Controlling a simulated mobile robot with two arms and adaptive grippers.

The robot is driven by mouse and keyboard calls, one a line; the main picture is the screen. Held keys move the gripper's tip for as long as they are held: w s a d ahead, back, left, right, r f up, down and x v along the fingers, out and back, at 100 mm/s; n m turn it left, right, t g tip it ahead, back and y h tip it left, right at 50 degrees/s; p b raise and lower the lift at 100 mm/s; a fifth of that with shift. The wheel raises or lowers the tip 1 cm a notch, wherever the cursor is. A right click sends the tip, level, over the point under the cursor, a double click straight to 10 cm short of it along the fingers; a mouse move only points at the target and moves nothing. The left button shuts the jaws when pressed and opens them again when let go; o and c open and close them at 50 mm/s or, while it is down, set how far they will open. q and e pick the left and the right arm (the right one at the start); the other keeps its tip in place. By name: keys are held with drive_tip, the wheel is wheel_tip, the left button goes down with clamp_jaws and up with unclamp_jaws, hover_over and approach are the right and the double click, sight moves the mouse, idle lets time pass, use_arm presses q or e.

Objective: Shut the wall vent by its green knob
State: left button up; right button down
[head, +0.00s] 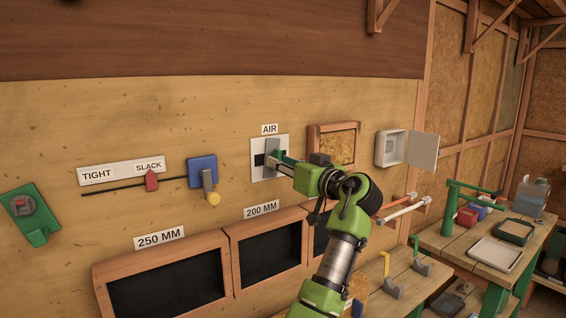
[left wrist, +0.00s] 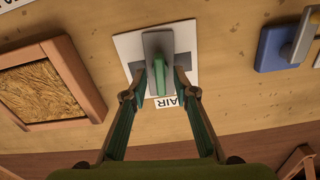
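The wall vent (head: 284,143) is a white plate under an AIR label, with a grey slide (head: 272,148) on its front and a dark opening showing beside the slide. In the left wrist view the vent plate (left wrist: 128,45) appears turned over, and the green knob (left wrist: 158,76) stands out from the grey slide. My left gripper (head: 280,160) is at the vent. In the left wrist view its two fingers (left wrist: 160,82) are apart, one on each side of the knob, with small gaps seeming to show. In the head view the gripper hides the knob. My right gripper is not in view.
Left of the vent are a blue block with a yellow-ended lever (head: 203,170) and a TIGHT/SLACK slider (head: 151,180). A framed insulation panel (head: 338,146) and an open white box (head: 391,148) are to the right. Framed black bins (head: 166,285) run below. Workbenches (head: 470,245) stand at right.

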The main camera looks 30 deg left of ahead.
use_arm(q)
clamp_jaws()
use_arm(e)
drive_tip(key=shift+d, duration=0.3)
use_arm(q)
drive_tip(key=shift+r+m, duration=0.1)
drive_tip(key=shift+m, duration=0.3)
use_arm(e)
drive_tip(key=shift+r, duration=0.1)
use_arm(q)
drive_tip(key=m+p, duration=0.8)
drive_tip(key=m, duration=0.7)
drive_tip(key=shift+d+m, duration=0.1)
drive_tip(key=shift+m, duration=0.3)
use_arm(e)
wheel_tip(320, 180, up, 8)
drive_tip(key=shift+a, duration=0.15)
use_arm(q)
unclamp_jaws()
drive_tip(key=shift+w, duration=0.1)
